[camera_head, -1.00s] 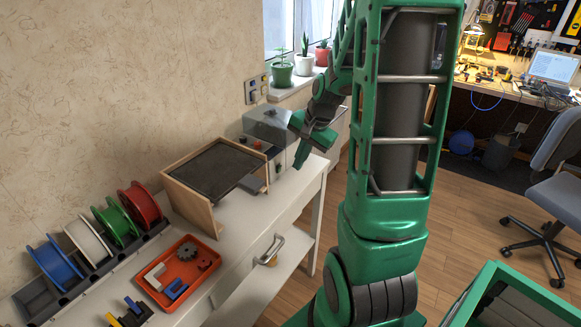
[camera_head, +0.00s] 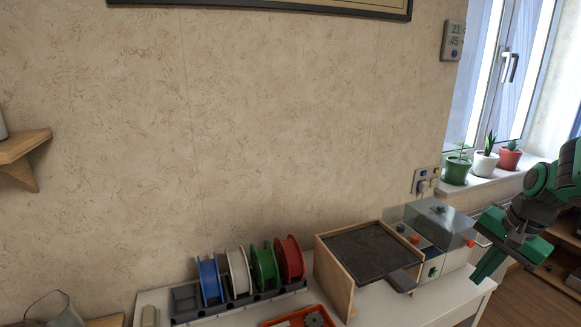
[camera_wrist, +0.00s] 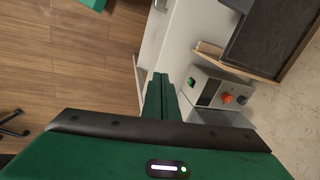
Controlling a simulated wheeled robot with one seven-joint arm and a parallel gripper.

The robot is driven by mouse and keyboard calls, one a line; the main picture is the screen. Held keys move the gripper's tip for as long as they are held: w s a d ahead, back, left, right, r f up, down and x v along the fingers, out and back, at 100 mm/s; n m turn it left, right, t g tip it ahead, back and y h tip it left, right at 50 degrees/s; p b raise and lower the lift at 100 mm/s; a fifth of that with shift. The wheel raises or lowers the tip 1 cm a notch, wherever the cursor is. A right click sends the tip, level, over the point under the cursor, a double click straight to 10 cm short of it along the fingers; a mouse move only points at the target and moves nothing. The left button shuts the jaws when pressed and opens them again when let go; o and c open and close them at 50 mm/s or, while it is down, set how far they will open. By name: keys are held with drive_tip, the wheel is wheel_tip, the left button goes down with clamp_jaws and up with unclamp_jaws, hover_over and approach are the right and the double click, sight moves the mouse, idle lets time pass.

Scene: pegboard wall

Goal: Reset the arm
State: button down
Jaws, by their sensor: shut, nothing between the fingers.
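My green gripper (camera_head: 489,262) is at the right of the head view, beside the right end of the white table (camera_head: 432,303). Its fingers are shut with nothing between them. In the wrist view the shut fingers (camera_wrist: 161,96) point away from the camera, over the table edge. A grey machine with a clear cover (camera_head: 436,233) stands just left of the gripper in the head view. No contact between them can be made out.
A wooden box with a dark top (camera_head: 362,255) and spools, including a red one (camera_head: 289,258), stand on the table. Part of an orange tray (camera_head: 298,319) shows at the bottom. Potted plants (camera_head: 484,163) line the windowsill. Wooden floor (camera_wrist: 70,60) lies left of the table in the wrist view.

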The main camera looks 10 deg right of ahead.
drive_tip(key=s+a+r+n+g, duration=0.1)
drive_tip(key=s+a+n, duration=0.2)
drive_tip(key=s, duration=0.5)
drive_tip(key=s+a+n+g, duration=0.1)
drive_tip(key=s+a+n, duration=0.2)
drive_tip(key=s, duration=0.5)
drive_tip(key=shift+s+a+r+n+g+h, duration=0.2)
drive_tip(key=shift+a+r+n+g+h, duration=0.15)
drive_tip(key=shift+a, duration=0.45)
drive_tip(key=shift+w+f, duration=0.25)
drive_tip(key=shift+w, duration=0.35)
